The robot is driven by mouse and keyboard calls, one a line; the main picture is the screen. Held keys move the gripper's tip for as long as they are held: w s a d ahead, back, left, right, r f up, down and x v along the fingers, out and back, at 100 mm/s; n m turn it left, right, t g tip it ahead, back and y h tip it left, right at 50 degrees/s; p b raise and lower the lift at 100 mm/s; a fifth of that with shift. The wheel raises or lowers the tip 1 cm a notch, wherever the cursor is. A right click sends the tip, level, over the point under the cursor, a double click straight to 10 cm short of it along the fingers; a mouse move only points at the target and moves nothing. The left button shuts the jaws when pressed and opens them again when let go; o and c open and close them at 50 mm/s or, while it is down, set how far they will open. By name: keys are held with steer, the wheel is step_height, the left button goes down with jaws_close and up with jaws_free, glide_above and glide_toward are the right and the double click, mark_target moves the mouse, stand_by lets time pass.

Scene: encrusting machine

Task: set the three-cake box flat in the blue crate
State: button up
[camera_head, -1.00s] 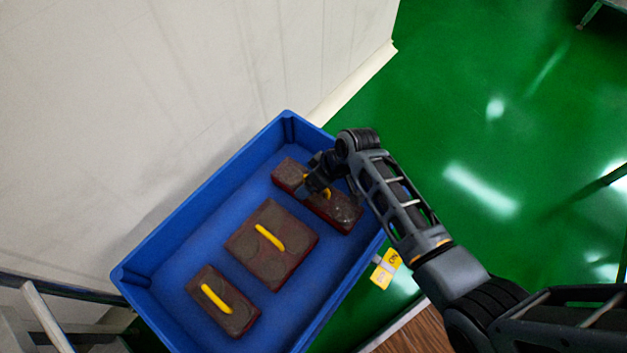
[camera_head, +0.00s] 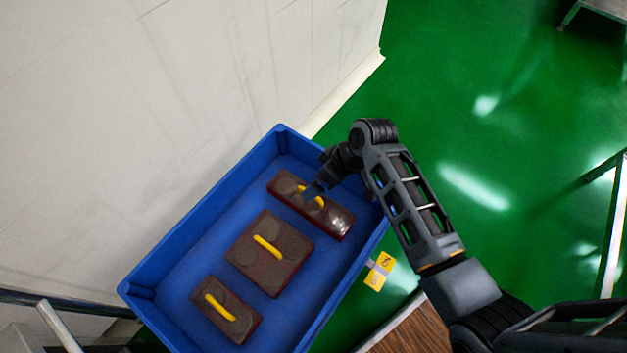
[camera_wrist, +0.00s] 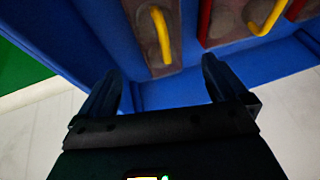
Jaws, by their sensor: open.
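The three-cake box (camera_head: 338,222) is long, dark brown, with round cakes on top and a yellow handle. It lies flat on the floor of the blue crate (camera_head: 195,214), at the crate's upper right end in the head view. My gripper (camera_head: 314,192) is open over the handle area, partly covering that end of the box. In the wrist view, my gripper (camera_wrist: 160,75) has its fingers spread and empty. A brown box with a yellow handle (camera_wrist: 162,35) shows beyond and between the fingertips, apart from them.
A square box (camera_head: 268,268) with a yellow handle lies mid-crate, and a smaller two-cake box (camera_head: 222,312) lies at its lower left. A pale wall (camera_head: 150,130) stands close at left. A yellow tag (camera_head: 380,272) is outside the crate's right side. Green floor is open at right.

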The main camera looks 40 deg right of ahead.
steer(key=v, duration=0.2)
steer(key=shift+s+d+r+p, duration=0.1)
steer(key=shift+s+r+p, duration=0.1)
steer(key=shift+r+p, duration=0.15)
steer(key=s+a+r+m+t+h, duration=0.1)
steer(key=s+a+m+t, duration=0.15)
steer(key=s, duration=0.55)
steer(key=s+a+r+m+t+h, duration=0.1)
steer(key=s+a+t+h, duration=0.1)
steer(key=s+a, duration=0.35)
steer(key=s+d+r+t, duration=0.2)
steer(key=s+r, duration=0.6)
steer(key=r, duration=0.4)
steer(key=s+d+r+t, duration=0.1)
steer(key=s+r+t, duration=0.4)
steer(key=s+r, duration=0.3)
step_height(320, 180, up, 4)
steer(key=shift+s+d+r, duration=0.1)
steer(key=shift+s+d, duration=0.1)
steer(key=shift+d, duration=0.2)
